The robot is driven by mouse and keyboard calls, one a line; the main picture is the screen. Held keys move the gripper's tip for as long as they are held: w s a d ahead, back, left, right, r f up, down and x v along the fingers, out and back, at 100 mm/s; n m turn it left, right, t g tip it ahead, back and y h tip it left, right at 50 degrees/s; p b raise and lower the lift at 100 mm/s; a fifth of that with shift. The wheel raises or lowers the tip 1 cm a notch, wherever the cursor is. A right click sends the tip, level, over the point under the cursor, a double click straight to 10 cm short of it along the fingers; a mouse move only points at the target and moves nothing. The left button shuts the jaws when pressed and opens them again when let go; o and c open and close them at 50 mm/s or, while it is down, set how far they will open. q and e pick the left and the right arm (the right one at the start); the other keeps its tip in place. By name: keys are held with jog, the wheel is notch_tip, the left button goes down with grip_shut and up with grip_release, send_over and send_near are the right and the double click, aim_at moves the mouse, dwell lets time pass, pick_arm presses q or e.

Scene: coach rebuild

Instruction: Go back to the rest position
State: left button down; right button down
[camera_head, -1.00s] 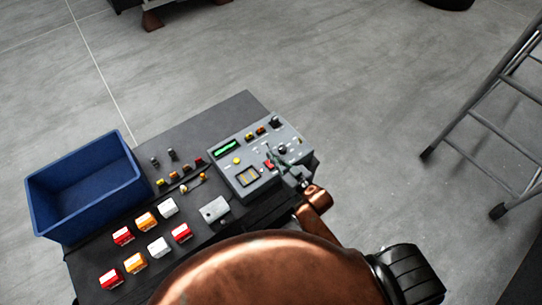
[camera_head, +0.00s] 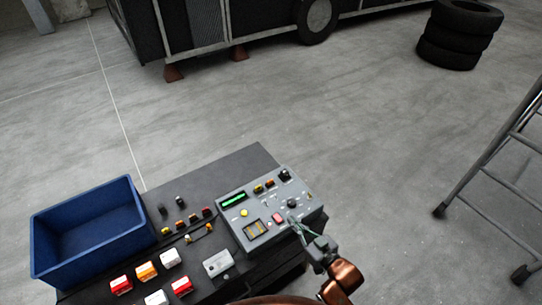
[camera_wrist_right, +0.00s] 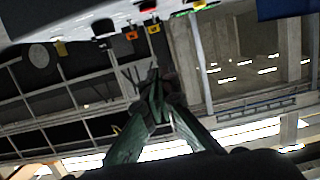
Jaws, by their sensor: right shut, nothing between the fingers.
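My right gripper (camera_head: 296,224) comes in from the lower right in the head view. Its thin greenish fingers are shut and empty, and overlap the right part of the grey control panel (camera_head: 262,238), beside its red button (camera_head: 278,218). In the right wrist view the fingers (camera_wrist_right: 155,82) meet at their tips, with nothing between them. The panel's edge (camera_wrist_right: 75,20) shows above them there, apart from the tips. My left gripper is in neither view.
The panel stands on a dark table (camera_head: 245,165) with a blue bin (camera_head: 90,250), small buttons and several red, orange and white blocks (camera_head: 146,270). A ladder (camera_head: 480,165) stands right, stacked tyres (camera_head: 455,50) and a coach (camera_head: 215,25) behind. Floor between is clear.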

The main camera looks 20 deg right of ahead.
jog(key=s+d+f+m+g+h, duration=0.1)
jog(key=s+d+f+g+h, duration=0.1)
jog(key=s+d+f+g, duration=0.45)
jog(key=s+d+f+m+g+h, duration=0.1)
jog(key=s+d+f+h, duration=0.15)
jog(key=s, duration=0.65)
jog(key=s+d+f+m+g+h, duration=0.1)
jog(key=s+d+f+g, duration=0.3)
jog(key=s, duration=0.3)
notch_tip(320, 180, down, 36)
jog(key=s+a+r+g+b, duration=0.1)
jog(key=s+a+g+b, duration=0.1)
jog(key=s+b, duration=0.1)
jog(key=s+f+n+b, duration=0.1)
jog(key=s+f+b, duration=0.1)
jog(key=s+f, duration=1.6)
jog(key=shift+s+a+f+g+y+b, duration=0.2)
jog(key=shift+f+g+y+b, duration=0.2)
jog(key=shift+f, duration=0.4)
